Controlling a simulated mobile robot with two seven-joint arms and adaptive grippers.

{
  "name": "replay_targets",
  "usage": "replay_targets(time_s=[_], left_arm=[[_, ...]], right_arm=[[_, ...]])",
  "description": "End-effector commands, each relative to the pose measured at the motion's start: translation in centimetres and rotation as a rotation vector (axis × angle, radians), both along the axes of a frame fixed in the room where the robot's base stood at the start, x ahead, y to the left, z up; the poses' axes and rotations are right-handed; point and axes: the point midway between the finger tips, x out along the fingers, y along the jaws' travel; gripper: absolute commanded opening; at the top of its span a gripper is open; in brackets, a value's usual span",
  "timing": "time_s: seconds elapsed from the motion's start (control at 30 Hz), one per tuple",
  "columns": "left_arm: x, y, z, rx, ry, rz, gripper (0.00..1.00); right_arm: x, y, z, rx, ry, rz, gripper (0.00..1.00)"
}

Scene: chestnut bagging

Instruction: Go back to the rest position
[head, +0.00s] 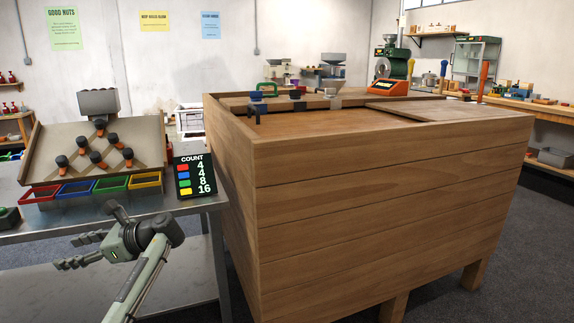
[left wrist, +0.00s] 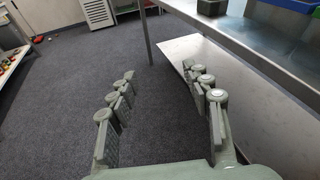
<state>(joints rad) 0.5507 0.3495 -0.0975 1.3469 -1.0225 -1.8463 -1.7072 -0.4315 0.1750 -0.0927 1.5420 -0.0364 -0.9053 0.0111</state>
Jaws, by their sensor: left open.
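My left gripper (head: 78,251) is at the lower left of the head view, in front of the metal table (head: 180,206) and below its top. Its fingers point left. In the left wrist view the same gripper (left wrist: 160,95) has its two fingers spread wide with nothing between them, only grey floor behind. The table's lower shelf (left wrist: 255,110) lies to the right of the fingers in that view. My right gripper is in neither view.
A sorting board (head: 95,150) with colored trays and a count sign (head: 195,176) stand on the table. A large wooden bin (head: 390,190) fills the middle and right. Open carpet (left wrist: 60,80) lies left of the gripper in the wrist view, and a table leg (left wrist: 145,30) stands ahead.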

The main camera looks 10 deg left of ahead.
Motion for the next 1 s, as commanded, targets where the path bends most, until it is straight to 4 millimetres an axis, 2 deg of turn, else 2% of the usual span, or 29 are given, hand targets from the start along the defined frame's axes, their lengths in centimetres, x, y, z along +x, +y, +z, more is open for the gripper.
replay_targets(time_s=[0.17,0.27,0.4,0.57,0.7,0.8,0.87,1.0], left_arm=[[6.5,-0.9,-3.5,-0.133,-0.438,-0.14,0.49],[10.8,-2.8,-5.5,-0.278,-0.752,-0.176,0.49],[16.4,-6.9,-7.1,-0.557,-1.206,-0.134,0.49],[21.0,-11.7,-7.1,-0.886,-1.614,0.03,0.49],[23.7,-15.6,-5.8,-1.172,-1.887,0.252,0.49],[21.3,-16.6,-10.9,-1.161,-1.82,0.291,0.49],[19.9,-17.2,-13.4,-1.158,-1.787,0.309,0.49],[15.7,-18.7,-19.9,-1.149,-1.7,0.364,0.49]], right_arm=[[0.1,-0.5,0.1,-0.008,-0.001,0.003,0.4],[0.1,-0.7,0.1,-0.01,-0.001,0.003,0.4],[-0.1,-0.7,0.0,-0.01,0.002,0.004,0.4],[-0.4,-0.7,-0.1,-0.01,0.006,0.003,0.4],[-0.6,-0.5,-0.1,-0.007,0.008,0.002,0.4],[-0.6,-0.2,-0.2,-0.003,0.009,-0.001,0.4],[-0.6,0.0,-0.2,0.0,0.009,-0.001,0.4],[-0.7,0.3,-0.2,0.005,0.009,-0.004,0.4]])
